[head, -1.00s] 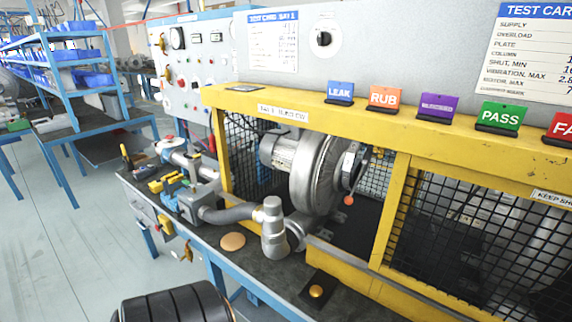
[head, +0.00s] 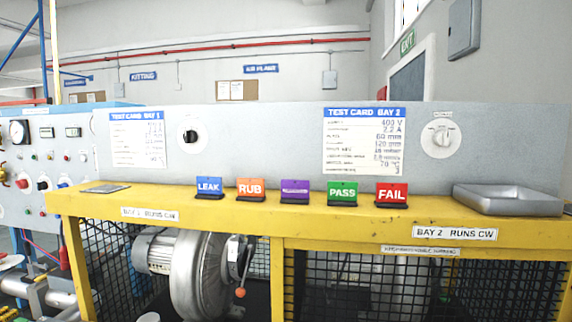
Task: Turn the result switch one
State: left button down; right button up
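Two rotary switches sit on the grey back panel (head: 270,150). The left switch (head: 190,136) has a dark knob on a round white plate, between the two test cards. The right switch (head: 441,138) has a pale knob on a round white plate, right of the Bay 2 card, with a small label above it. That label is too small to read, so I cannot tell which one is the result switch. Neither of my grippers is in view.
Leak (head: 209,186), rub (head: 250,188), purple (head: 294,191), pass (head: 342,193) and fail (head: 391,194) signs stand along the yellow beam (head: 330,222). A grey tray (head: 508,200) sits at its right end. A blower (head: 203,280) is behind the guard opening below.

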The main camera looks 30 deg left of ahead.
aim_at(191, 137)
jog(key=u, duration=1.6)
